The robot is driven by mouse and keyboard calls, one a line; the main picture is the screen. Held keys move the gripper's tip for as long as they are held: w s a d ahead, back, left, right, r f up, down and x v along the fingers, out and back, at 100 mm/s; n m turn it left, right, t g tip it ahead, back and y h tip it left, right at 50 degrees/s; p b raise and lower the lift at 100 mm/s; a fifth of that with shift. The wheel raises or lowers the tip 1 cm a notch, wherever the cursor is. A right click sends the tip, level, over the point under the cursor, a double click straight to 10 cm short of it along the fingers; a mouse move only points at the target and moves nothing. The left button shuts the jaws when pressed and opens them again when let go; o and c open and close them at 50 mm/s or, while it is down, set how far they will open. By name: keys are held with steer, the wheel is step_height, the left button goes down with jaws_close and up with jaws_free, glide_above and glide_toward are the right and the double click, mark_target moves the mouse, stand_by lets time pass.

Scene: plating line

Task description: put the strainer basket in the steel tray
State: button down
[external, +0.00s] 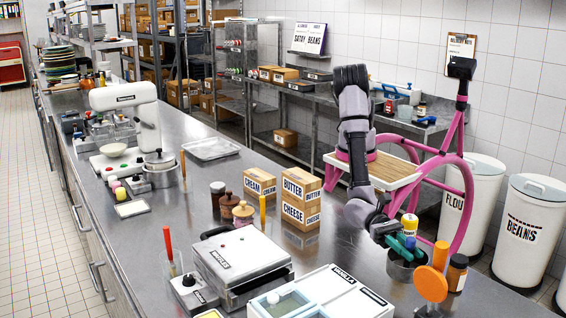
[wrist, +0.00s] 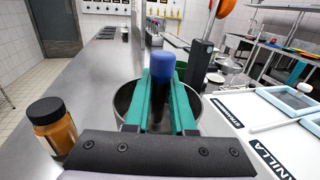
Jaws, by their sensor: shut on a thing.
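The strainer basket (external: 400,271) looks like a round grey metal pot with an upright blue-topped post in its middle. It stands on the steel counter at the right. In the wrist view its rim (wrist: 124,98) shows around my fingers. My gripper (external: 405,247) reaches down into it, its green fingers (wrist: 162,95) closed on the blue-topped post (wrist: 161,66). The fingertips' lower contact is hidden. The steel tray (external: 211,148) is a shallow, empty rectangular tray lying flat on the counter, further back and left.
An amber jar (external: 457,273) and an orange disc on a stand (external: 430,284) are close to the basket. White lidded bins (external: 321,292) and a hinged grill (external: 242,262) stand in front. Butter and cheese boxes (external: 301,197) and small jars (external: 243,214) stand between basket and tray.

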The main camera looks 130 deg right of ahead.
step_height(320, 180, up, 12)
steer(key=shift+f, duration=0.25)
steer(key=shift+w+d+r, duration=0.3)
steer(key=shift+w+d, duration=0.05)
steer(key=shift+w, duration=0.05)
steer(key=w+d+m+t+h, duration=0.35)
steer(key=w+d+t, duration=0.25)
steer(key=w+d, duration=1.55)
steer(key=w+d+m+t+h, duration=0.2)
steer(key=w+d+m+h, duration=0.1)
steer(key=d, duration=1.3)
steer(key=w+d+m+t+h, duration=0.2)
steer(key=d, duration=1.5)
steer(key=w+d+m+t+h, duration=0.2)
steer(key=w+d+m+h, duration=0.1)
steer(key=d, duration=1.3)
steer(key=s+d+m+t+h, duration=0.1)
steer(key=s+d+h, duration=0.1)
steer(key=d, duration=0.7)
steer(key=s+d+m+h, duration=0.1)
steer(key=s+d+h, duration=0.1)
steer(key=d, duration=0.7)
steer(key=m+g+h, duration=0.3)
steer(key=m+h, duration=0.5)
steer(key=h, duration=0.4)
glide_above(211, 151)
steer(key=shift+d+f, duration=0.15)
steer(key=shift+f, duration=5.15)
steer(key=shift+d+f, duration=0.15)
steer(key=shift+f, duration=5.1)
